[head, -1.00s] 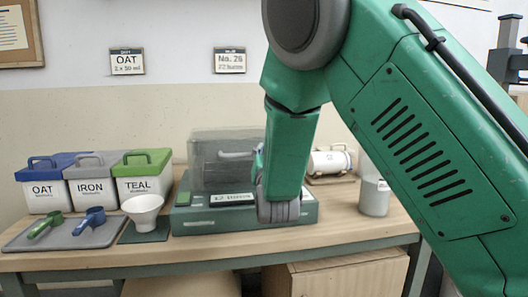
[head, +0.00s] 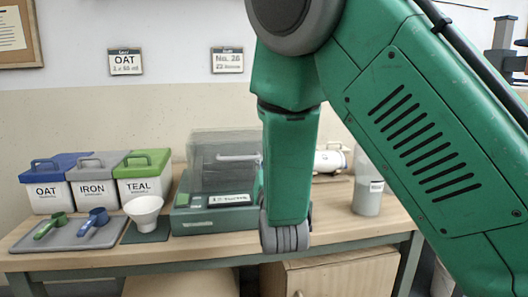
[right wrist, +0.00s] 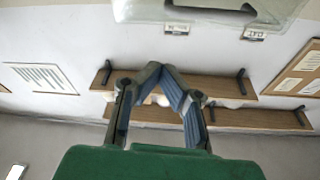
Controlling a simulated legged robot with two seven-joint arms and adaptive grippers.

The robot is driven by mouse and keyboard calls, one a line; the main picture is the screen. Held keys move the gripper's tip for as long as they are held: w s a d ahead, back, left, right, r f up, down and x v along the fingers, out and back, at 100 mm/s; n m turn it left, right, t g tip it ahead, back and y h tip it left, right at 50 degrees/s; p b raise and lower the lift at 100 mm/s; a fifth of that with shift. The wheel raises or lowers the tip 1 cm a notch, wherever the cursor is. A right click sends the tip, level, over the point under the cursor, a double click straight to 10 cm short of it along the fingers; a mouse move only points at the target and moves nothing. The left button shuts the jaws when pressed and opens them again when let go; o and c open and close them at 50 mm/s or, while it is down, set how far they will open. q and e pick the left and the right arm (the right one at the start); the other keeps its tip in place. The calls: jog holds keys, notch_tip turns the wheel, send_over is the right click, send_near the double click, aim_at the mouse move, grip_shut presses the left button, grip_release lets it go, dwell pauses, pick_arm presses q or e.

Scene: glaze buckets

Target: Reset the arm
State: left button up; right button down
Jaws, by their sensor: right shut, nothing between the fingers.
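My right arm crosses the right half of the head view, and its end hangs in front of the bench. My right gripper is hidden there. In the right wrist view my right gripper (right wrist: 160,78) is shut, its fingertips meeting with nothing between them. A translucent shape (right wrist: 205,10) fills the top of that view. In the head view a translucent cover with a handle (head: 222,160) stands on a green box-like unit (head: 210,222), just left of my arm. My left gripper is not in view.
Buckets labelled OAT (head: 45,192), IRON (head: 93,188) and TEAL (head: 143,185) stand at the left. In front are a grey tray (head: 70,240) with two scoops and a white bowl (head: 144,209). A container (head: 368,197) stands right of my arm. The bench's front right is clear.

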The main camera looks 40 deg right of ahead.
jog(key=shift+s+a+f, duration=0.1)
jog(key=shift+s+f, duration=0.1)
jog(key=shift+s, duration=0.1)
jog(key=s+a+f+n+g+y+p, duration=0.1)
jog(key=s+a+f+n+g+y, duration=0.15)
jog(key=f, duration=0.65)
jog(key=s+a+f+n+g+y+p, duration=0.1)
jog(key=s+a+f+g+y, duration=0.15)
jog(key=f, duration=0.65)
jog(key=s+a+f+n+g+y+p, duration=0.1)
jog(key=s+f+n+g+y, duration=0.15)
jog(key=f, duration=0.65)
jog(key=s+a+f+n+g+y, duration=0.1)
jog(key=s+a+f+g, duration=0.1)
jog(key=s, duration=0.6)
jog(key=s+a+f+n+g+y+p, duration=0.1)
jog(key=s+a+f+g, duration=0.1)
jog(key=s+f+g, duration=0.2)
jog(key=s+a+f+n+g+y+p, duration=0.1)
jog(key=s+a+f+g, duration=0.2)
jog(key=s, duration=0.9)
notch_tip(320, 180, down, 3)
jog(key=shift+s+f, duration=0.15)
jog(key=shift+d+y, duration=0.1)
jog(key=shift+y, duration=0.15)
